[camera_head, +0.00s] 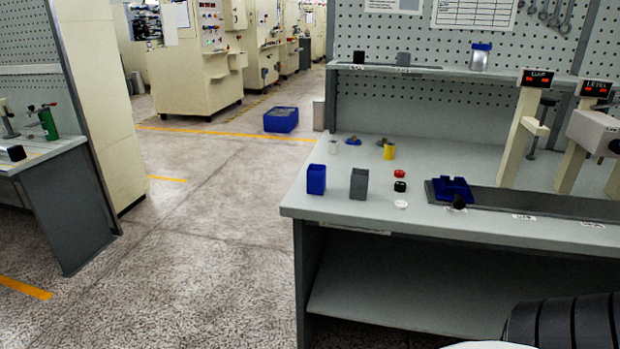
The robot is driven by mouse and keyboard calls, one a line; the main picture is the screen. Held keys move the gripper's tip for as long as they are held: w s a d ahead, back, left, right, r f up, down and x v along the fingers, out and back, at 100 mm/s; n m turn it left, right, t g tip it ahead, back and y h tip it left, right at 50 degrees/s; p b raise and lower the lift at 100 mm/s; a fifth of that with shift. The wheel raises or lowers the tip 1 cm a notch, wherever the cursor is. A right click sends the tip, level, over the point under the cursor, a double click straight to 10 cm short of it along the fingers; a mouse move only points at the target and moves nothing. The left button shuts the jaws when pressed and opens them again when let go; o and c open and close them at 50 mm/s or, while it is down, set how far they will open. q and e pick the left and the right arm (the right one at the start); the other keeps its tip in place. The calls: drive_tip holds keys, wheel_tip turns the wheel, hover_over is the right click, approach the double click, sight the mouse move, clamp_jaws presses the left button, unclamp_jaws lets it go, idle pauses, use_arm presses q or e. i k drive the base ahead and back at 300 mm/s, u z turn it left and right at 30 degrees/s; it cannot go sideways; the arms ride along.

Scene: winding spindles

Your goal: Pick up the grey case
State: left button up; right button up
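A grey case (359,184) stands upright on the workbench (270,205) near its front left corner. It is a tall, narrow box, just right of a similar blue case (316,179) and apart from it. Neither of my grippers shows in the head view.
Right of the grey case lie a red piece (399,174), a black piece (400,186) and a white piece (401,204). A yellow cylinder (389,151) stands behind. A blue fixture (452,188) and gauge stands (524,125) are farther right. Open floor (200,260) lies left of the bench.

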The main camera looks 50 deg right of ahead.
sight(359, 185)
drive_tip(key=z, duration=0.3)
drive_tip(key=i, duration=0.85)
drive_tip(key=z, duration=0.7)
